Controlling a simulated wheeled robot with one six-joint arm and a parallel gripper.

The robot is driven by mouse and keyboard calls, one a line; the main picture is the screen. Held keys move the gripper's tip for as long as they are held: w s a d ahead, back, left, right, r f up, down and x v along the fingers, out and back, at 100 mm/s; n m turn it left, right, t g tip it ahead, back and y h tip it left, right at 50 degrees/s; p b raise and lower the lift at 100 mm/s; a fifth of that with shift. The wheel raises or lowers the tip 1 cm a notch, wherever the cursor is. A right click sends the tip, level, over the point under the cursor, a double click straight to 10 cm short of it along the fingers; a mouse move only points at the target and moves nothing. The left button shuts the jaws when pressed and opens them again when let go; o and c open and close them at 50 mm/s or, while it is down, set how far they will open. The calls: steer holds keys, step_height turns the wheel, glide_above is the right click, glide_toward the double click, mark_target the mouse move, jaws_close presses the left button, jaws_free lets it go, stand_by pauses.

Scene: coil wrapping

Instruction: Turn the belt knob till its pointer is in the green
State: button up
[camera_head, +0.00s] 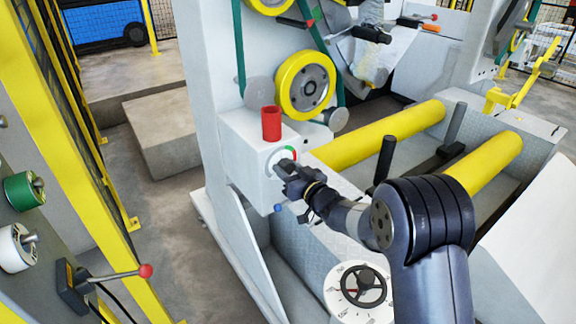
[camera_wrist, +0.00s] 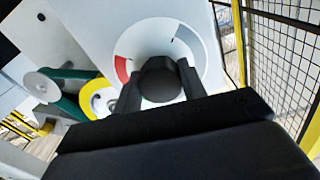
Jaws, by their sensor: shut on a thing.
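The belt knob is a dark round knob (camera_wrist: 160,84) in the middle of a white dial (camera_wrist: 141,40) on the front of a light grey box. The dial carries a red arc (camera_wrist: 122,68) on the left in the wrist view. In the head view a green arc (camera_head: 290,150) shows at the dial's upper right. My gripper (camera_head: 286,168) is shut on the knob, one finger on each side, and hides most of it in the head view. A small dark mark shows near the dial's top in the wrist view; I cannot tell whether it is the pointer.
A red cylinder (camera_head: 271,123) stands on the box above the dial. A blue-tipped lever (camera_head: 279,208) sits below. Yellow rollers (camera_head: 385,135) lie to the right, and a white dial with a black handwheel (camera_head: 362,287) is beneath my arm. A mesh fence (camera_wrist: 283,60) is at the wrist view's right.

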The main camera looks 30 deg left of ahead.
steer(key=m+p, duration=0.1)
steer(key=m, duration=0.3)
steer(key=shift+m+p, duration=0.3)
steer(key=shift+p, duration=0.05)
steer(key=shift+m+p, duration=0.55)
steer(key=shift+m, duration=1.05)
steer(key=o, duration=1)
steer(key=shift+s, duration=0.1)
steer(key=v, duration=1)
steer(key=shift+s+d, duration=0.15)
steer(key=shift+d, duration=0.15)
steer(key=shift+x, duration=5.4)
